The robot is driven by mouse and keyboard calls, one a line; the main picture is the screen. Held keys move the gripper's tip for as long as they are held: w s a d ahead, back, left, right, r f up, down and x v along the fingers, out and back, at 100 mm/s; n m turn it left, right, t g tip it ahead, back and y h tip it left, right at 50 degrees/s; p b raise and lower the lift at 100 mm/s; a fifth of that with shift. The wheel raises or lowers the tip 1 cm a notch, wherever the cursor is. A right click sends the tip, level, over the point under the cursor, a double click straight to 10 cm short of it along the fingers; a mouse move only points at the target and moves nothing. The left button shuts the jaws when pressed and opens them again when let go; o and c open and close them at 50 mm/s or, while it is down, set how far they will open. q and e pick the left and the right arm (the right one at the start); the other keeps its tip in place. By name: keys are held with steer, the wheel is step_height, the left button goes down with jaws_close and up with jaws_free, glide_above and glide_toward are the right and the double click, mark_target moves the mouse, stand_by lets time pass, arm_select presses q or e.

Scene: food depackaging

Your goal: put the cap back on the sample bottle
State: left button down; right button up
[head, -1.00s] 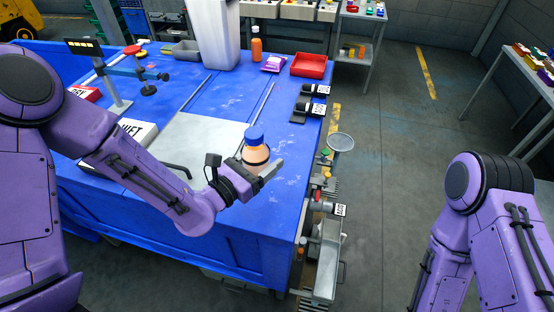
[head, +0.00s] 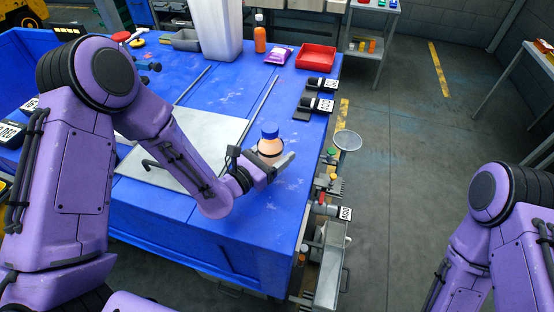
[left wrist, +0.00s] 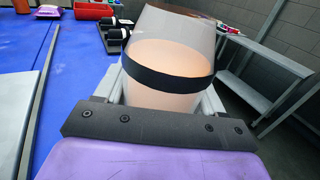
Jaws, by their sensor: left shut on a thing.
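An orange-filled clear bottle (head: 269,150) stands about upright in my left gripper (head: 281,172), above the near right part of the blue bench. The left gripper is shut on this bottle. My right gripper is out of view; only part of the right arm shows.
The blue bench (head: 245,82) holds a grey plate (head: 207,122), a red tray (head: 317,57), a purple packet (head: 278,55), an orange bottle (head: 260,38) and black devices (head: 318,104). A round metal dish (head: 347,140) stands beside its right edge. The floor right of it is open.

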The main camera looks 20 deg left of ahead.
mark_target(275, 160)
arm_select(q)
steer(key=f, duration=0.1)
steer(key=f+b, duration=0.2)
steer(key=f, duration=0.1)
steer(key=shift+w+a, duration=0.1)
steer(key=shift+w, duration=0.2)
steer(key=shift+r, duration=0.15)
steer(key=shift+s+r, duration=0.15)
steer(key=c, duration=0.5)
jaws_free()
steer(key=shift+f, duration=0.2)
steer(key=o, duration=0.4)
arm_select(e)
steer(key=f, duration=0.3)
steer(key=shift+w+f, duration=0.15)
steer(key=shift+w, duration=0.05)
